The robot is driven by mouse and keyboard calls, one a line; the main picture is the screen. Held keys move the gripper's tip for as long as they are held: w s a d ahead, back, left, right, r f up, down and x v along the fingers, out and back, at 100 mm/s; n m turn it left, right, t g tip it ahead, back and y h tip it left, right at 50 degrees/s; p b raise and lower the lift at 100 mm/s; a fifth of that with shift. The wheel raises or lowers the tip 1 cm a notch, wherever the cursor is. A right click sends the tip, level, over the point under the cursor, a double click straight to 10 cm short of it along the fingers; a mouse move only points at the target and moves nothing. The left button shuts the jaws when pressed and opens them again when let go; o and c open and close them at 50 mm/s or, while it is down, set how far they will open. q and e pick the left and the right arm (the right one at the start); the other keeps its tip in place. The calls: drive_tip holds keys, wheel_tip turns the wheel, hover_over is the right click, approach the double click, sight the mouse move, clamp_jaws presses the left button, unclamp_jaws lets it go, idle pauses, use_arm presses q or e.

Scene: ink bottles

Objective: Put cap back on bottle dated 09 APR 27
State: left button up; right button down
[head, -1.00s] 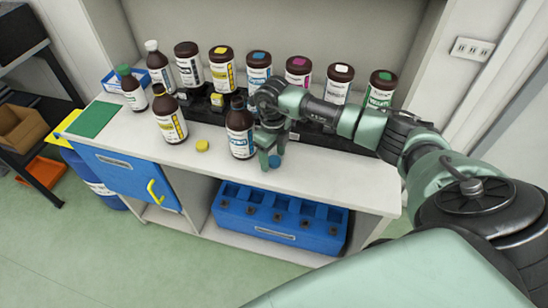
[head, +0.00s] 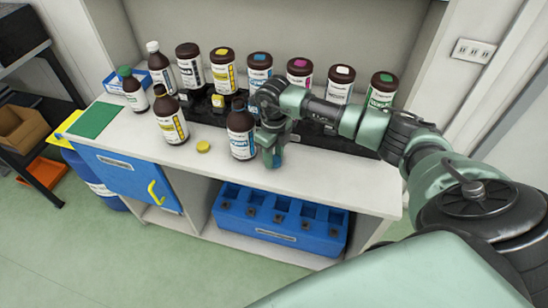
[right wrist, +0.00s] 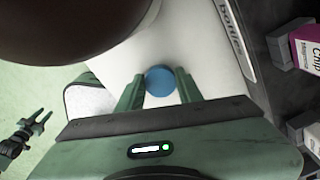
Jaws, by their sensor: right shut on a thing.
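Two uncapped brown bottles stand on the white counter: one with a yellow label (head: 172,118) and one with a blue label (head: 241,132). The date print is too small to read. A yellow cap (head: 204,146) lies between them near the front. My right gripper (head: 274,163) is just right of the blue-label bottle, pointing down at the counter. It is shut on a blue cap (right wrist: 160,81), which shows between its fingers in the right wrist view. A brown bottle (right wrist: 70,25) fills that view's upper left. My left gripper (right wrist: 40,121) shows there, apart and open.
Several capped brown bottles, including a magenta-topped one (head: 299,72), stand along the back. A green mat (head: 96,119) lies at the counter's left. A blue crate (head: 280,220) sits on the shelf below. The counter's right front is clear.

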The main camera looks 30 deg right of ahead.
sight(274, 159)
wheel_tip(274, 159, up, 19)
drive_tip(key=b, duration=0.3)
drive_tip(key=shift+r, duration=0.15)
